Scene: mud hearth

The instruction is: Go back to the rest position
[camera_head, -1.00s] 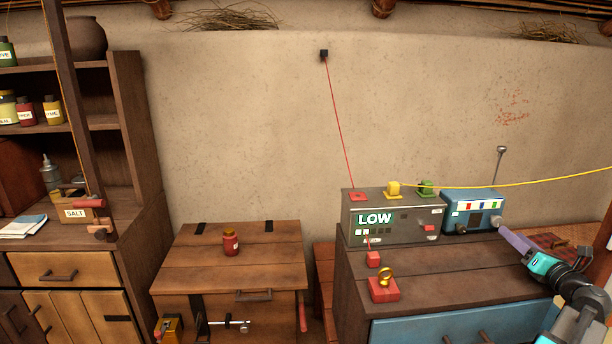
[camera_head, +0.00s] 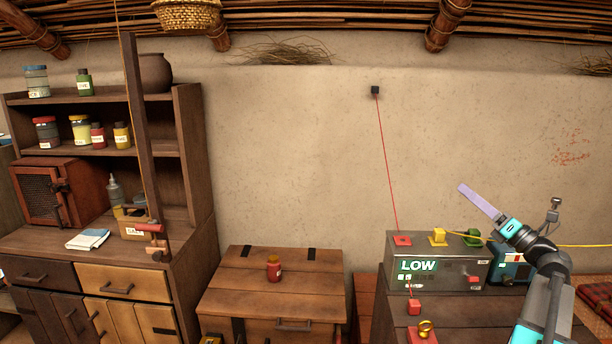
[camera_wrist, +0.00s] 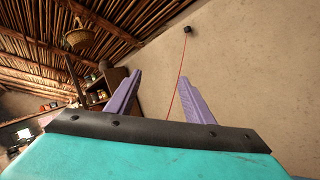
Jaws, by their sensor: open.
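My gripper (camera_head: 478,200) is at the right of the head view, raised in front of the bare wall and above the grey LOW box. Its purple fingers point up and to the left. In the wrist view my gripper (camera_wrist: 162,95) shows two purple fingers spread apart with nothing between them, so it is open and empty. It touches nothing that I can see.
The grey LOW box (camera_head: 433,275) and a blue device (camera_head: 510,268) stand on the right cabinet, with a red cord and a yellow cord. A red jar (camera_head: 273,268) is on the wooden chest (camera_head: 240,300). Shelves (camera_head: 110,153) with jars stand left.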

